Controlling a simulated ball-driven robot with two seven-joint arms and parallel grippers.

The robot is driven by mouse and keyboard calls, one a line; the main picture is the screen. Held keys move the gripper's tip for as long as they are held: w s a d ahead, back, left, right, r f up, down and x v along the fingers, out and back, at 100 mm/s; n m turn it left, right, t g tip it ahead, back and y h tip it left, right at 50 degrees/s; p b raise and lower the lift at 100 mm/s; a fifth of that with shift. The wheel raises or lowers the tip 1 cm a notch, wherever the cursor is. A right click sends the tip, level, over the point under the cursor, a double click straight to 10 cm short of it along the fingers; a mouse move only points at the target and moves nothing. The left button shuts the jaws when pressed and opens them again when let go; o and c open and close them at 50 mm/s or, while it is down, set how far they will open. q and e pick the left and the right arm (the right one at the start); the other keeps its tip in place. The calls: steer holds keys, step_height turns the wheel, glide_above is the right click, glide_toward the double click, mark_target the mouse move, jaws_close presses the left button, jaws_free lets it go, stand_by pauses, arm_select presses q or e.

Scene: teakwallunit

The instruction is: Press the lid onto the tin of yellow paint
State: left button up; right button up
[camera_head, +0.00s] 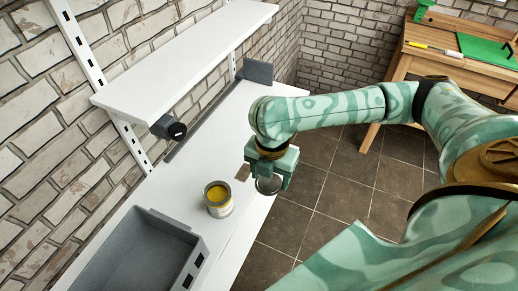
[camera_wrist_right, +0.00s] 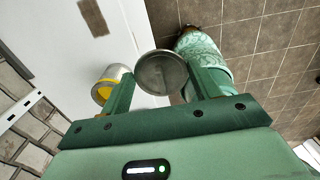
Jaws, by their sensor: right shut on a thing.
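The open tin of yellow paint (camera_head: 217,200) stands upright on the white lower shelf, its yellow surface facing up. It also shows in the right wrist view (camera_wrist_right: 108,88), partly hidden behind a finger. My right gripper (camera_head: 271,178) is shut on a round grey metal lid (camera_head: 268,186), seen between the fingers in the wrist view (camera_wrist_right: 161,72). The lid is held apart from the tin, to its right in the head view, around the shelf's front edge. My left gripper is not in view.
A grey bin (camera_head: 135,250) stands on the lower shelf (camera_head: 222,135) left of the tin. A flat brown patch (camera_head: 242,173) lies near the tin. A wooden workbench (camera_head: 430,62) stands far right.

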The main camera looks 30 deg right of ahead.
mark_target(262, 191)
steer(key=shift+n, duration=0.3)
steer(key=a+r+p, duration=0.1)
steer(key=s+a+r+p, duration=0.1)
steer(key=a+r+p, duration=0.1)
steer(key=shift+s+r, duration=0.1)
steer(key=w+a+r+m+p, duration=0.1)
steer(key=w+a+r+p, duration=0.1)
steer(key=w+a+p, duration=0.55)
steer(key=shift+w+a+f+b, duration=0.1)
steer(key=shift+w+f+b, duration=0.1)
steer(key=shift+f+b, duration=1.05)
steer(key=shift+w+a+f+b, duration=0.1)
steer(key=shift+w+f+b, duration=0.15)
steer(key=shift+f+b, duration=0.95)
steer(key=shift+w+a+f+b, duration=0.15)
steer(key=shift+f+b, duration=0.3)
steer(key=shift+f, duration=1.55)
steer(key=shift+d, duration=0.1)
steer(key=shift+r+p, duration=0.1)
steer(key=shift+p, duration=0.85)
steer(key=shift+f+p, duration=0.2)
steer(key=shift+p, duration=0.2)
